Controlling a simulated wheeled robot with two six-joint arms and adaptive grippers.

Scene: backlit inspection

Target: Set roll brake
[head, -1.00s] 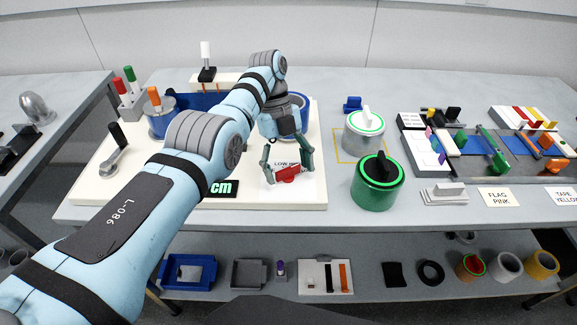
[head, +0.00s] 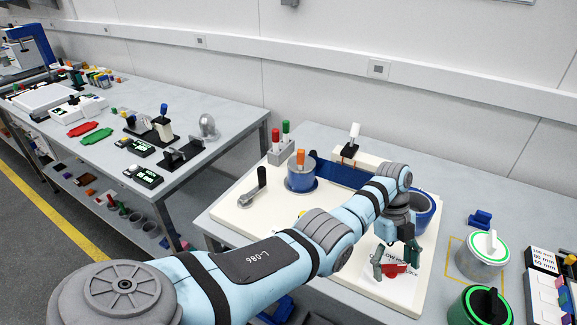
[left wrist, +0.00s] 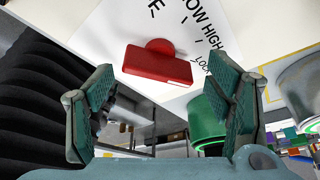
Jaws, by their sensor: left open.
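The red brake knob (head: 394,269) sits on the white board (head: 330,262), on a white label whose words are partly hidden. In the left wrist view the knob (left wrist: 158,66) is a red bar with a round hub, near the printed words LOW, HIGH and LOCK. My left gripper (head: 396,266) is open over the knob, its fingers on either side in the head view. In the left wrist view the knob shows beyond the gap between the open fingers (left wrist: 160,98). I cannot tell if a finger touches it. My right gripper is not in view.
A black crank (head: 258,186), a blue roll with an orange knob (head: 301,172) and a blue strip stand on the board. A silver canister (head: 482,255) and a green canister (head: 480,305) stand to the right. Another bench (head: 170,120) with small fixtures is at the left.

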